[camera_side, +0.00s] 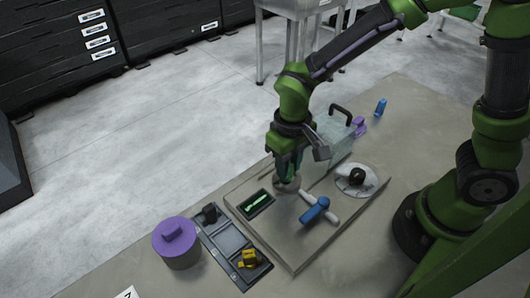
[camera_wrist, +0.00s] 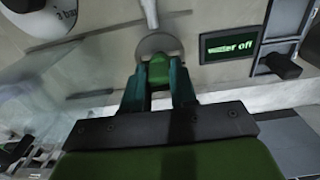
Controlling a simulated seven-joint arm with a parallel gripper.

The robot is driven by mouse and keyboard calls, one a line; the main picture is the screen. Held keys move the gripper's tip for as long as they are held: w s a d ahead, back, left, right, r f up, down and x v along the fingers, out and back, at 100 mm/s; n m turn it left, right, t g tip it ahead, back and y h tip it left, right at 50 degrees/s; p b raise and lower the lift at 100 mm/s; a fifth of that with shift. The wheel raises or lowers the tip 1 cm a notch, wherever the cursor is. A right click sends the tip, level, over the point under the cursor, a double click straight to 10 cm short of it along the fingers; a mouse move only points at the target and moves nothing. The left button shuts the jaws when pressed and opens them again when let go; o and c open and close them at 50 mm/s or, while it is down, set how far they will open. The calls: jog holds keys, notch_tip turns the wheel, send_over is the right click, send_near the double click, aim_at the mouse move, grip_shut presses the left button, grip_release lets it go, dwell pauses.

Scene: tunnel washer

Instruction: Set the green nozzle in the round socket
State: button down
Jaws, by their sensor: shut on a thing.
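My gripper (camera_wrist: 160,88) is shut on the green nozzle (camera_wrist: 158,70), which shows between the two fingers in the wrist view. The round socket (camera_wrist: 159,43) is a grey disc on the panel, right at the nozzle's tip; I cannot tell whether the nozzle is in it or just in front of it. In the side view my gripper (camera_side: 287,177) points down onto the round socket (camera_side: 288,186), and the fingers mostly hide the nozzle there.
A display (camera_wrist: 229,43) reading "water off" is beside the socket. A purple lidded pot (camera_side: 176,244) and a grey tray (camera_side: 232,241) with yellow and black parts are at the left.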

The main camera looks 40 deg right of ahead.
jog(key=shift+f, duration=0.3)
jog(key=shift+f, duration=0.3)
jog(key=shift+f, duration=0.15)
dwell(0.6)
jog(key=shift+c, duration=2.1)
grip_release()
jog(key=shift+r, duration=3.8)
